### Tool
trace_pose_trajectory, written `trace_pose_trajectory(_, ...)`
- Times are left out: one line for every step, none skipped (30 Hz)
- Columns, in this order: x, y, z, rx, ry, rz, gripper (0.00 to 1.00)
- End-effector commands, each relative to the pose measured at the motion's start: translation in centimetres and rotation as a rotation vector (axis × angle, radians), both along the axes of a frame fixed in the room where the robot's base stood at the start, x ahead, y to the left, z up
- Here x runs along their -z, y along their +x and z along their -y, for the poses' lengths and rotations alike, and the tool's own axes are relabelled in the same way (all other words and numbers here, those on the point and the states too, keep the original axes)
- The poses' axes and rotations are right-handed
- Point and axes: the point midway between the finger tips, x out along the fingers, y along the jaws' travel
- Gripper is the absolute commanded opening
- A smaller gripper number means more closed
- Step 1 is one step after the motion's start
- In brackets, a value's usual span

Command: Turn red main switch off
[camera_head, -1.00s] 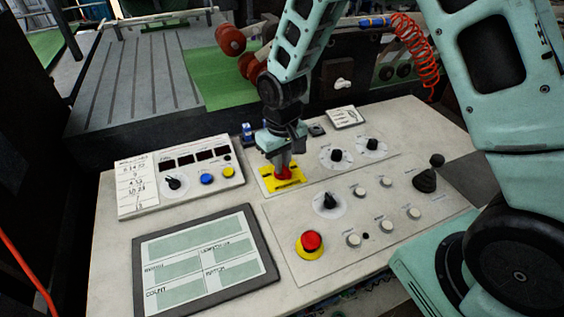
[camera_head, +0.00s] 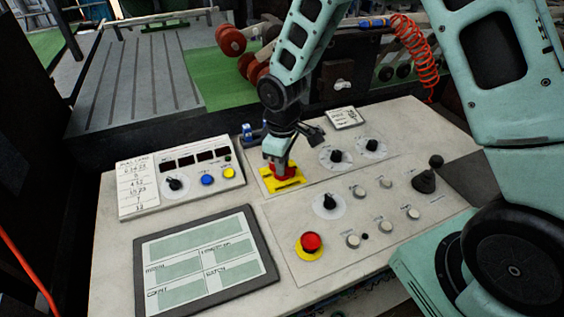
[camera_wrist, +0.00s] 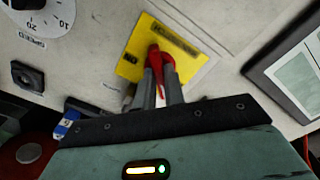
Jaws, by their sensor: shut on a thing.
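The red main switch (camera_wrist: 158,58) is a red handle on a yellow plate (camera_wrist: 185,40). In the head view the red switch (camera_head: 286,173) and its yellow plate (camera_head: 270,186) sit at the back middle of the pale panel, partly hidden by my gripper. My gripper (camera_head: 281,166) comes down on the switch from above. In the wrist view my gripper (camera_wrist: 160,72) has its two grey fingers close together on either side of the red handle, shut on it. The handle's lower part is hidden between the fingers.
A red emergency button (camera_head: 311,242) on a yellow base stands at the front. A box with displays (camera_head: 180,178) is at left, and a dark-framed screen (camera_head: 205,262) at front left.

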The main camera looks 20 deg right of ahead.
Motion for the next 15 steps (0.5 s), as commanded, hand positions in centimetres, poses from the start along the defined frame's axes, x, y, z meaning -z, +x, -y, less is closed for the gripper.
trace_pose_trajectory(-0.09, 0.10, -0.02, -0.005, 0.001, 0.004, 0.00)
trace_pose_trajectory(-0.09, 0.10, -0.02, -0.006, 0.001, 0.004, 0.00)
trace_pose_trajectory(-0.09, 0.10, -0.02, -0.007, 0.001, 0.004, 0.00)
trace_pose_trajectory(-0.08, 0.10, -0.02, -0.007, 0.001, 0.004, 0.00)
trace_pose_trajectory(-0.08, 0.11, -0.02, -0.007, 0.001, 0.004, 0.00)
trace_pose_trajectory(-0.08, 0.11, -0.02, -0.007, 0.001, 0.004, 0.00)
trace_pose_trajectory(-0.08, 0.11, -0.02, -0.007, 0.001, 0.004, 0.00)
trace_pose_trajectory(-0.09, 0.11, -0.02, -0.007, 0.001, 0.004, 0.00)
trace_pose_trajectory(-0.09, 0.11, -0.02, -0.007, 0.001, 0.004, 0.00)
trace_pose_trajectory(-0.09, 0.11, -0.02, -0.007, 0.001, 0.004, 0.00)
trace_pose_trajectory(-0.09, 0.11, -0.02, -0.007, 0.001, 0.004, 0.00)
trace_pose_trajectory(-0.09, 0.11, -0.02, -0.007, 0.001, 0.004, 0.16)
trace_pose_trajectory(-0.09, 0.11, -0.02, -0.007, 0.001, 0.004, 0.25)
trace_pose_trajectory(-0.08, 0.11, -0.02, -0.006, 0.001, 0.004, 0.33)
trace_pose_trajectory(-0.08, 0.09, -0.02, -0.006, 0.000, 0.003, 0.33)
